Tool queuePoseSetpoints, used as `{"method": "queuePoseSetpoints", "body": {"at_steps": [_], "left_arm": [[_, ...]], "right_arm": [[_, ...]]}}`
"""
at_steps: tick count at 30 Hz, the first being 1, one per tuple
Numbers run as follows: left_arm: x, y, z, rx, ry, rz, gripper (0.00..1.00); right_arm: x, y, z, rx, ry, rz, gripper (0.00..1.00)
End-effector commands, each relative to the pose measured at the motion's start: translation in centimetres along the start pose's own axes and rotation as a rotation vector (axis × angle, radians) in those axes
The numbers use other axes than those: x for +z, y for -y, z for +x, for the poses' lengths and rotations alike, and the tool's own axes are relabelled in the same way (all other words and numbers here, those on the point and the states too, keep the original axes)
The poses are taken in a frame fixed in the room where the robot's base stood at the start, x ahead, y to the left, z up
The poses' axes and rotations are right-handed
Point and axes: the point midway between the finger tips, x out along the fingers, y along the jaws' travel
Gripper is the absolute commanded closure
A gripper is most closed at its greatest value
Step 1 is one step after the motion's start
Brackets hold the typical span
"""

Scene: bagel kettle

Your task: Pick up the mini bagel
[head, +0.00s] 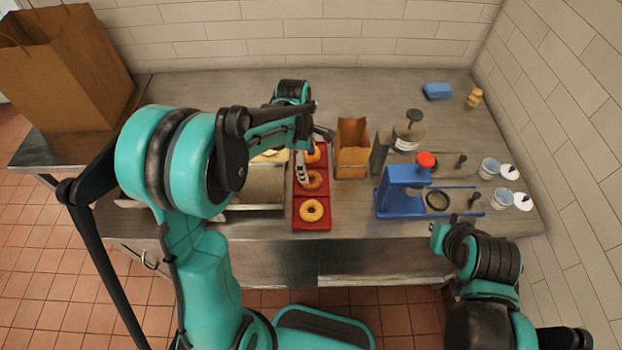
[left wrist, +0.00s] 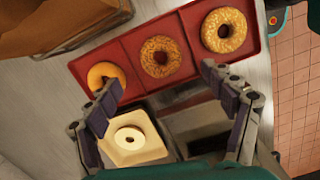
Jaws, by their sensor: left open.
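The mini bagel (left wrist: 130,139) appears to be the small pale ring in a cream square dish (left wrist: 152,155) in the left wrist view. In the head view a pale patch of this dish (head: 268,155) shows, mostly hidden by my left arm. My left gripper (head: 313,156) is open and empty, above the red tray. In the left wrist view its fingers (left wrist: 163,82) are spread, with the mini bagel lower in the picture, apart from them.
A red tray (left wrist: 192,15) holds three larger bagels. A metal box (head: 250,187) stands left of it. A paper bag (head: 352,150) and a blue press (head: 395,195) stand to the right, with cups (head: 489,169) beyond. The back of the counter is mostly free.

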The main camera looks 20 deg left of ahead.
Motion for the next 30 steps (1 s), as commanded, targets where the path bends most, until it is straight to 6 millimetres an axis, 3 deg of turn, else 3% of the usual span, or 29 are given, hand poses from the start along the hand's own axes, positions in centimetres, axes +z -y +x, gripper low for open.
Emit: {"method": "queuePoseSetpoints", "body": {"at_steps": [13, 23, 28, 30], "left_arm": [[0.0, 0.1, 6.3, 0.001, 0.000, 0.003, 0.17], [0.0, 0.1, 6.9, 0.002, 0.000, 0.004, 0.17], [0.0, 0.1, 6.9, 0.001, 0.000, 0.004, 0.62], [0.0, 0.2, 6.9, 0.000, 0.000, 0.004, 0.67]], "right_arm": [[1.2, 0.0, 1.7, 0.000, 0.000, 0.000, 1.00], [1.2, 0.0, 1.7, 0.000, 0.000, 0.000, 1.00], [1.2, 0.0, 1.7, 0.000, 0.000, 0.000, 1.00], [1.2, 0.0, 1.7, 0.000, 0.000, 0.000, 1.00]]}}
